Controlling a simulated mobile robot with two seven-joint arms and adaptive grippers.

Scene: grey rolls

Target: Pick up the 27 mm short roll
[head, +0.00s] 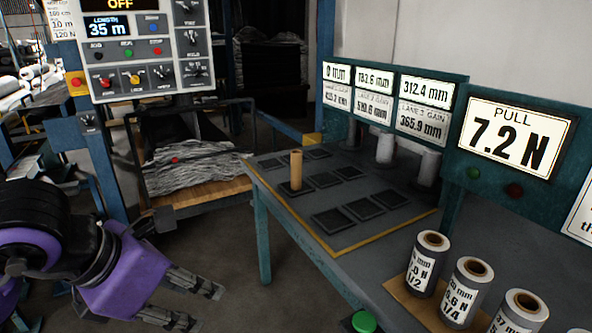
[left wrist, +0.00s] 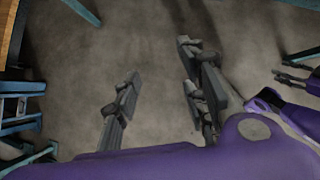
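Several short grey rolls with brown cores and white labels stand upright at the lower right of the head view: the first roll (head: 427,266), a second roll (head: 465,294) and a third roll (head: 519,316). Their millimetre figures are partly hidden or too small to read surely, so I cannot tell which is the 27 mm one. My left gripper (head: 193,303) is open and empty, low left of the table and well apart from the rolls. Its spread fingers also show in the left wrist view (left wrist: 160,88). Another purple gripper, apparently my right one (left wrist: 297,77), shows at that view's right edge.
A table (head: 262,225) carries dark square pads (head: 333,220), with a brown tube (head: 296,170) upright on one. Grey cylinders (head: 385,147) stand behind under display panels (head: 507,140). A green button (head: 364,322) is at the front edge. A control panel (head: 140,50) stands left.

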